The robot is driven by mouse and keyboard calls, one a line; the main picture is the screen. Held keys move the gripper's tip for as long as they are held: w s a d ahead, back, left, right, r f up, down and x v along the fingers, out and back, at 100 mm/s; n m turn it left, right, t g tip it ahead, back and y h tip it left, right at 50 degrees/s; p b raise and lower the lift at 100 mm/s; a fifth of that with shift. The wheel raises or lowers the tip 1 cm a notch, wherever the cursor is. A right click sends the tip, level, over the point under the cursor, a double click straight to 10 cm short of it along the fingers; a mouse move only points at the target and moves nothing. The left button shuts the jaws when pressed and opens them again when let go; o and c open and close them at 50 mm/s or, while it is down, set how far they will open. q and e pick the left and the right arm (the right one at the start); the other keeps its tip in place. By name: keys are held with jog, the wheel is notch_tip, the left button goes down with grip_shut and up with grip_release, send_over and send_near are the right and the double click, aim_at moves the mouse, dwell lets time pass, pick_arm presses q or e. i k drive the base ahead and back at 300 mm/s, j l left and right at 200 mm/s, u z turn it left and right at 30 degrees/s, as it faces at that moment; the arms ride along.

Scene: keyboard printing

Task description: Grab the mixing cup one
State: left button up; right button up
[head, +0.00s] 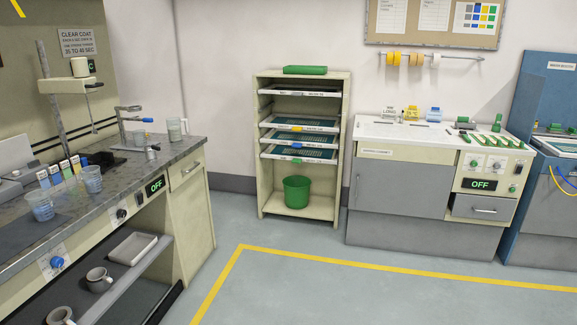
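Clear, blue-tinted cups stand on the grey counter (180,160) at the left. The largest-looking cup (40,204) is near the counter's front left, and a second cup (92,180) stands a little behind and right of it. A third clear cup (174,130) stands at the counter's far right end. I cannot tell which one is mixing cup one; no readable label shows on them. Neither of my grippers is in view.
Small bottles (66,169) and a stand (70,86) are on the left counter. Mugs (98,279) and a tray (132,248) sit on its lower shelf. The floor (330,290) is clear.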

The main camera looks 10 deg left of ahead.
aim_at(91, 177)
jog(key=i+u, duration=0.4)
jog(key=i, duration=0.3)
jog(key=i+l+u, duration=0.25)
jog(key=i+u, duration=0.15)
jog(key=i, duration=0.3)
jog(key=i+l+u, duration=0.1)
jog(key=i+u, duration=0.3)
jog(key=i+l+u, duration=0.35)
jog(key=i, duration=0.15)
jog(key=i+l+u, duration=0.75)
